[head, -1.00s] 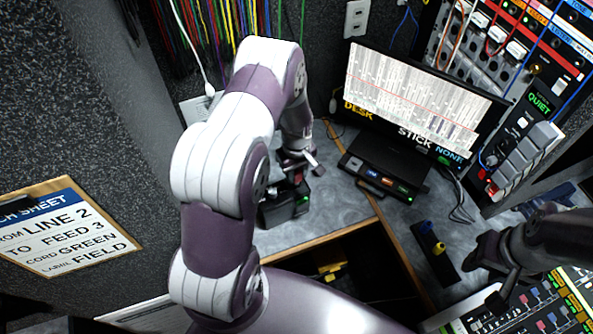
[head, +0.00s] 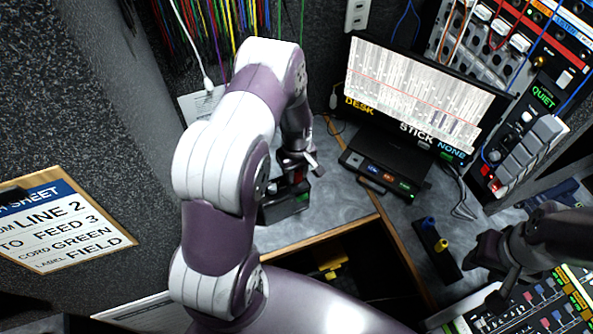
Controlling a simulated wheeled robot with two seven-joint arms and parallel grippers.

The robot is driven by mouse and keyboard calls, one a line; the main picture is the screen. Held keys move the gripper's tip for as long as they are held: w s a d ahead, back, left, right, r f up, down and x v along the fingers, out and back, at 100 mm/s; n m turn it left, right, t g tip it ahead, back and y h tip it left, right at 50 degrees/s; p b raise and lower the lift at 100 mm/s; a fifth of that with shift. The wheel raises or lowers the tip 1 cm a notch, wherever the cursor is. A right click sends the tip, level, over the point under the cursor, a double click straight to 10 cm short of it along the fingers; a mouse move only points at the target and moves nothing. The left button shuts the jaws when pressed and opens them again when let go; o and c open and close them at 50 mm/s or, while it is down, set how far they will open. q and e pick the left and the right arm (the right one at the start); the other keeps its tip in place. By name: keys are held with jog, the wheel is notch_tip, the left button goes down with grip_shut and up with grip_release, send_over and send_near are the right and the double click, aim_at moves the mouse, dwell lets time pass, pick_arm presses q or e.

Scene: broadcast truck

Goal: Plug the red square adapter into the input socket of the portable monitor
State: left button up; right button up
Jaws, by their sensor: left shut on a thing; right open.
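My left gripper (head: 299,172) is shut on a small red piece, which looks like the red square adapter (head: 299,179), just above a small black box (head: 285,207) on the desk. The fingers and wrist hide much of it, and I cannot tell whether it touches the box. The portable monitor (head: 420,95) stands at the back with a lit screen. Its black base (head: 385,160) has several small coloured labels on the front; I cannot make out the input socket. My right gripper (head: 488,278) is open and empty at the lower right, above the control panel.
A black holder (head: 440,262) with a blue and a yellow piece lies on the right desk part. A dark gap (head: 345,270) opens below the wooden desk edge. Cables (head: 460,200) hang beside the monitor base. A patch rack (head: 520,50) stands at the right.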

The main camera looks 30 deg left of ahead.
aim_at(296, 171)
pick_arm(q)
jog(key=o, duration=1.1)
notch_tip(296, 171, up, 13)
jog(key=b, duration=0.2)
jog(key=shift+f, duration=0.2)
jog(key=s+d+r+m, duration=0.3)
jog(key=s+d+m, duration=0.1)
jog(key=s+m, duration=0.1)
jog(key=s+d+r+m+t, duration=0.1)
jog(key=s+d+r+m, duration=0.2)
jog(key=s+m, duration=0.3)
jog(key=shift+s+d, duration=0.55)
jog(key=shift+s, duration=0.65)
